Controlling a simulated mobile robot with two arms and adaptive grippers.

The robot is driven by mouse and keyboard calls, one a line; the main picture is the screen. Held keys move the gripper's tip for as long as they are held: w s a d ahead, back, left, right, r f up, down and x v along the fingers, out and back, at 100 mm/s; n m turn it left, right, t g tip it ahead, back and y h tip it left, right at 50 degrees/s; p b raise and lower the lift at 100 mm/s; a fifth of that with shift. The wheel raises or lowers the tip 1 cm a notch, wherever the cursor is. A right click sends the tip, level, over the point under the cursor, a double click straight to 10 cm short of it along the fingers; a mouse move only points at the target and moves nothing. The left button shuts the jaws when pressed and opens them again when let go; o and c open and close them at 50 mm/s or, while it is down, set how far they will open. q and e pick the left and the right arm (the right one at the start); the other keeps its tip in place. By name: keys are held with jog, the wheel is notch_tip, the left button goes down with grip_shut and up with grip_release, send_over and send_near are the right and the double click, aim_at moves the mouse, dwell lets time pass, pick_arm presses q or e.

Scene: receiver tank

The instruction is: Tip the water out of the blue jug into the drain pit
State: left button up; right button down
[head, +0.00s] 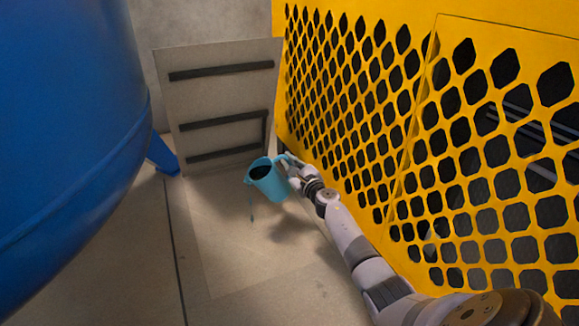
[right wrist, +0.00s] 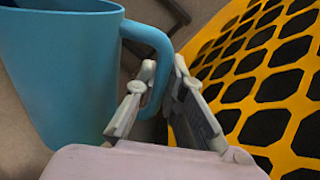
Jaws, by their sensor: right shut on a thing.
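The blue jug (head: 272,184) hangs above the floor in the head view, its mouth tipped toward the left. A thin bluish strand of water (head: 251,205) runs down from its lip. My right gripper (head: 289,168) is shut on the jug's handle. In the right wrist view the blue jug (right wrist: 65,75) fills the left side, and its handle passes between the fingers of my right gripper (right wrist: 163,85). An open drain pit cannot be made out clearly; a paler rectangular patch (head: 222,250) lies on the floor below the jug. My left gripper is out of view.
A large blue tank (head: 65,130) stands at the left on a blue leg. A yellow perforated guard (head: 400,150) runs close along the right of my right arm. A grey panel with dark slots (head: 220,95) stands upright behind the jug.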

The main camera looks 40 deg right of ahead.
jog(key=shift+r, duration=0.35)
jog(key=shift+r, duration=0.1)
jog(key=shift+s+a+r+n+p, duration=0.15)
jog(key=shift+a+r+n+p, duration=0.05)
jog(key=shift+r+n+p, duration=0.5)
jog(key=shift+s+a+r+n+p, duration=0.15)
jog(key=shift+a+r+n+p, duration=0.05)
jog(key=shift+r+n+p, duration=0.45)
jog(key=shift+w+a+r+n+p, duration=0.1)
jog(key=shift+a+r+n+p, duration=0.25)
jog(key=shift+r+n+p, duration=0.35)
jog(key=shift+a+r+n+p, duration=0.3)
jog(key=shift+r+n+p, duration=0.25)
jog(key=shift+p, duration=0.1)
